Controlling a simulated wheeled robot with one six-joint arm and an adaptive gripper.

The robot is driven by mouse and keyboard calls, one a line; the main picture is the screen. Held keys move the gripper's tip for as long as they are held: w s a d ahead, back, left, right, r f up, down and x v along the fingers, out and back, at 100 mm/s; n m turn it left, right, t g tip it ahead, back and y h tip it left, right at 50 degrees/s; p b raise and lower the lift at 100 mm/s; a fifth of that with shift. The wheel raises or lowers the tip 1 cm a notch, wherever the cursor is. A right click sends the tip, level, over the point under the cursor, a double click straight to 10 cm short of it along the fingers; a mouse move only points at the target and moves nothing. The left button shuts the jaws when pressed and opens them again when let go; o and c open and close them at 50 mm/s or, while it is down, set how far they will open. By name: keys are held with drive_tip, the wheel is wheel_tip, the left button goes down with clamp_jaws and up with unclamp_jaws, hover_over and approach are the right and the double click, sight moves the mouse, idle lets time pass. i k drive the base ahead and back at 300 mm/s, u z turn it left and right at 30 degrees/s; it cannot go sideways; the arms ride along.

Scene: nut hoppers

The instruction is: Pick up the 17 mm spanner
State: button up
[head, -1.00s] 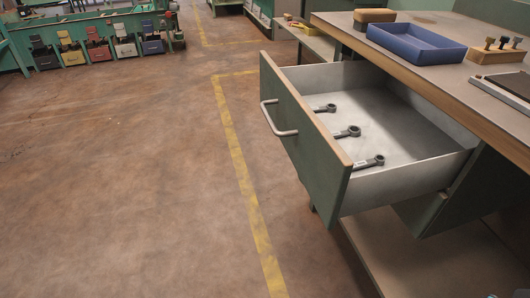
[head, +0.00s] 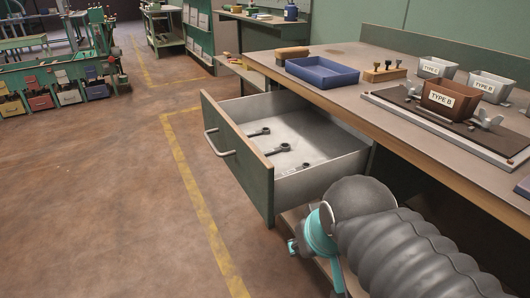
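Three dark spanners lie apart on the floor of the open drawer (head: 238,160): a back one (head: 259,132), a middle one (head: 282,148) and a front one (head: 303,166). The front one is partly hidden by the drawer front. Their size marks are too small to read, so I cannot tell which is the 17 mm spanner. My arm, with a grey ribbed sleeve and a turquoise joint, is at the lower right, in front of the bench and right of the drawer front. My gripper is not in view.
The drawer handle (head: 219,143) sticks out to the left. On the bench (head: 344,101) stand a blue tray (head: 322,71), a wooden block with knobs (head: 385,73), and a brown hopper labelled TYPE B (head: 449,99) on a dark plate. Floor left of the drawer is clear.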

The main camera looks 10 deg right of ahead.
sight(266, 131)
drive_tip(key=u, duration=0.85)
drive_tip(key=i, duration=3.6)
drive_tip(key=z, duration=4.85)
